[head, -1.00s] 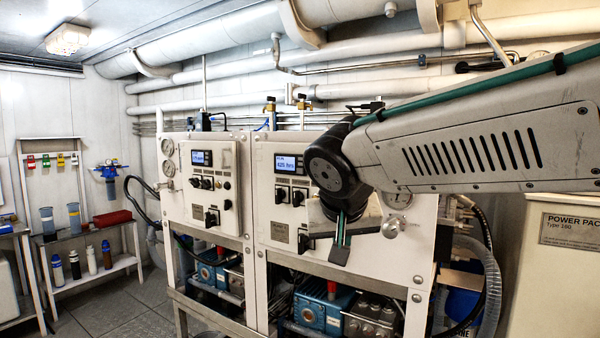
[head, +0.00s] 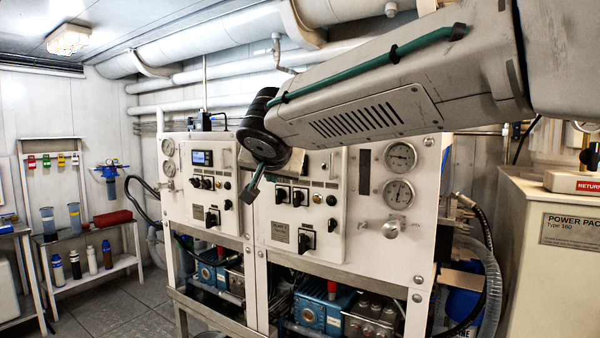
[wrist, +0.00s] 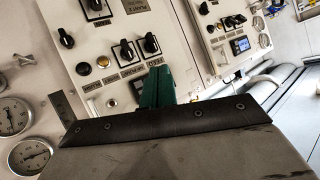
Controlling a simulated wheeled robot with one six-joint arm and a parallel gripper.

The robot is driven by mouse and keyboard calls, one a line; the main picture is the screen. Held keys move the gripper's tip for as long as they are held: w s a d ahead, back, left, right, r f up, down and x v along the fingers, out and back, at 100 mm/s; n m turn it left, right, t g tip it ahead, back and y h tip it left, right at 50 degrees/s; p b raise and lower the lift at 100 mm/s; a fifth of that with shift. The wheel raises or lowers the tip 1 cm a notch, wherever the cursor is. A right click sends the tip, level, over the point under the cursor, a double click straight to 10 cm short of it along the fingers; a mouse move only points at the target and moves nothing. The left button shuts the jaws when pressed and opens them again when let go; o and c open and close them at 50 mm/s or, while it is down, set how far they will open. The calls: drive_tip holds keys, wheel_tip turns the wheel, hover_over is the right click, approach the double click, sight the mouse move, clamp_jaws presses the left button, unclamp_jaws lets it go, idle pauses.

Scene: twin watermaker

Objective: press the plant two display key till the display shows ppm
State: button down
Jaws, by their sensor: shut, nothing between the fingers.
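The plant two panel (head: 328,225) is the right cabinet's white control panel, with rotary switches (head: 299,195) and a nameplate (head: 280,232). Its display is hidden behind my wrist in the head view, so its reading cannot be seen. I cannot make out its display key in either view. My gripper (head: 251,196) is shut and empty, in front of the panel's upper left edge. In the wrist view, my green fingers (wrist: 157,86) point at the panel below its switches (wrist: 126,51). Contact with the panel cannot be told.
The left cabinet has its own lit display (head: 201,158), which also shows in the wrist view (wrist: 241,45). Pressure gauges (head: 400,156) and a round valve knob (head: 390,228) are on the right cabinet. Pipes (head: 210,83) run above; a power pack (head: 565,250) stands right.

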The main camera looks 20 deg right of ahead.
drive_tip(key=w+d, duration=0.4)
drive_tip(key=d, duration=0.2)
drive_tip(key=shift+w+d, duration=0.35)
drive_tip(key=shift+w, duration=0.05)
idle(1.8)
drive_tip(key=shift+w+d, duration=0.2)
drive_tip(key=shift+d, duration=0.1)
drive_tip(key=shift+w+d, duration=0.25)
drive_tip(key=shift+d, duration=0.05)
idle(0.6)
drive_tip(key=shift+s+a, duration=0.1)
drive_tip(key=shift+a, duration=0.05)
drive_tip(key=shift+s+a, duration=0.4)
drive_tip(key=shift+a, duration=0.1)
idle(0.4)
drive_tip(key=s+a, duration=0.1)
drive_tip(key=a, duration=0.1)
drive_tip(key=s+a, duration=0.2)
idle(0.3)
